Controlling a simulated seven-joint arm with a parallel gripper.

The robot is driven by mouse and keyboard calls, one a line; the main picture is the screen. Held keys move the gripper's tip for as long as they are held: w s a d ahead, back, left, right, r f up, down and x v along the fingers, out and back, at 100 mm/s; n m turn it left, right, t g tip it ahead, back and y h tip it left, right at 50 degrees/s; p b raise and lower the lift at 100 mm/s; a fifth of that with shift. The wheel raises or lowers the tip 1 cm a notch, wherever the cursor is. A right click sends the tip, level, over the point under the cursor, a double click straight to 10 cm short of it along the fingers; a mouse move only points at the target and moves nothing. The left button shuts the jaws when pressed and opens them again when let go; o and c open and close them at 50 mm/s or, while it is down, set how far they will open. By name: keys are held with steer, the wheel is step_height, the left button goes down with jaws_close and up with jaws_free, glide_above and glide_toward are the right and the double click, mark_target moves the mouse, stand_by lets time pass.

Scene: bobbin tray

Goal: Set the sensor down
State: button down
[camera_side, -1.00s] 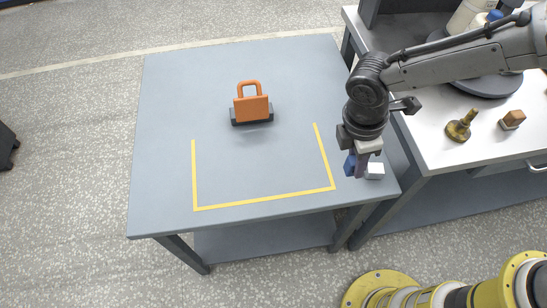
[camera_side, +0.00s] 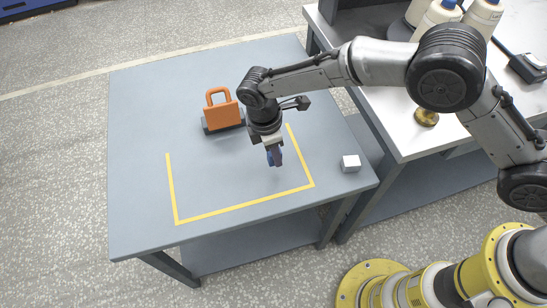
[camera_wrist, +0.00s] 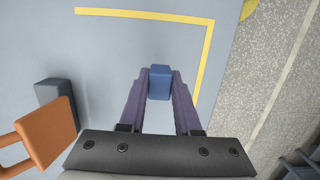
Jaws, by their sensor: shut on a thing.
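My gripper (camera_side: 274,160) points down over the right part of the area marked by yellow tape (camera_side: 245,204) on the grey table. It is shut on a small blue block, the likely sensor (camera_wrist: 160,83), held between the purple fingertips. In the side view the blue block (camera_side: 270,160) is partly hidden by a finger. It appears to be above the tabletop, but the exact gap is hard to tell. The wrist view shows the tape corner (camera_wrist: 210,22) beyond and right of the block.
An orange padlock-shaped thing (camera_side: 226,115) stands on a dark base behind the taped area, left of my gripper. A white cube (camera_side: 350,163) sits outside the tape on the right. The taped area's left part is clear. A side bench holds a brass piece (camera_side: 426,117) and thread cones.

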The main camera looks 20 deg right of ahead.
steer(key=shift+w+a+f, duration=0.1)
steer(key=shift+w+f, duration=0.05)
steer(key=shift+f, duration=1.65)
steer(key=shift+f, duration=0.1)
steer(key=c, duration=0.6)
jaws_free()
step_height(320, 180, up, 12)
steer(key=a, duration=0.2)
